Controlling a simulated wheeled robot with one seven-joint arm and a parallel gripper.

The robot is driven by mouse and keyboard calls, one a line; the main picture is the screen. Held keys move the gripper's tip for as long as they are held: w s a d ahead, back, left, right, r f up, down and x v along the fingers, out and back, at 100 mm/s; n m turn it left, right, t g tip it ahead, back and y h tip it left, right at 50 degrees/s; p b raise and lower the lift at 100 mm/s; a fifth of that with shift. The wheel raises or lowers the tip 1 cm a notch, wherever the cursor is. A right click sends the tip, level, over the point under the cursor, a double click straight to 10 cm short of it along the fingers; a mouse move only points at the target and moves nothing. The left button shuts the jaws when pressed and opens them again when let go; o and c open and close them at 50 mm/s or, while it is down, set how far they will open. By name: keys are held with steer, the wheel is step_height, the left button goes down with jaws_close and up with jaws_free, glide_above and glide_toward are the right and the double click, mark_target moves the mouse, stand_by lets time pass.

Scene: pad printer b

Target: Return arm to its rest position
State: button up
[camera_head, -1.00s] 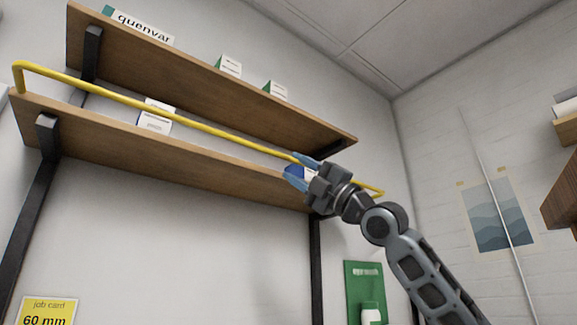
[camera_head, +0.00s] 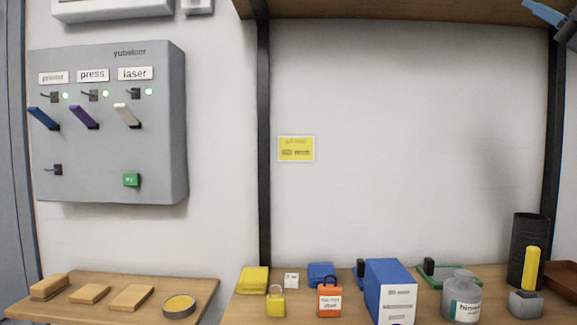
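My gripper (camera_head: 548,14) is at the top right corner, mostly cut off by the picture's edge. One blue fingertip and a bit of the dark gripper body show, close to the underside of the wooden shelf (camera_head: 400,12). The other finger is out of view, so I cannot tell whether it is open or shut or holds anything. The rest of my arm is out of view.
A grey control panel (camera_head: 105,135) with several levers hangs at left. The bench (camera_head: 250,312) below carries a blue-and-white box (camera_head: 390,292), a grey bottle (camera_head: 461,297), padlocks and a black cylinder (camera_head: 528,250). A side table (camera_head: 60,312) holds wooden blocks.

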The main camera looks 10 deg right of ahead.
steer(key=w+a+f+m+h+p, duration=0.1)
steer(key=w+a+f+m+h, duration=0.1)
steer(key=f+m+h, duration=0.55)
steer(key=w+a+f+m+h, duration=0.1)
steer(key=w+f+m+h, duration=0.15)
steer(key=f+m, duration=0.9)
steer(key=s+a+f+m+g+h, duration=0.1)
steer(key=s+a+f, duration=0.15)
steer(key=f, duration=0.55)
steer(key=s+a+f+m+g+p, duration=0.1)
steer(key=a+f+g, duration=0.1)
steer(key=a+f, duration=0.35)
steer(key=s+a+f+m+g+h, duration=0.1)
steer(key=a+f, duration=0.1)
steer(key=f, duration=0.7)
steer(key=s+a+f+g+y+p, duration=0.2)
steer(key=s+a+f+g+y, duration=0.15)
steer(key=s+a+f, duration=1.05)
steer(key=s+a+f+n+g+y, duration=0.1)
steer(key=s+f+g+y, duration=0.2)
steer(key=s, duration=1.7)
steer(key=shift+a+n+g+y+p, duration=0.15)
steer(key=shift+n+g+y+p, duration=0.25)
steer(key=shift+g, duration=0.25)
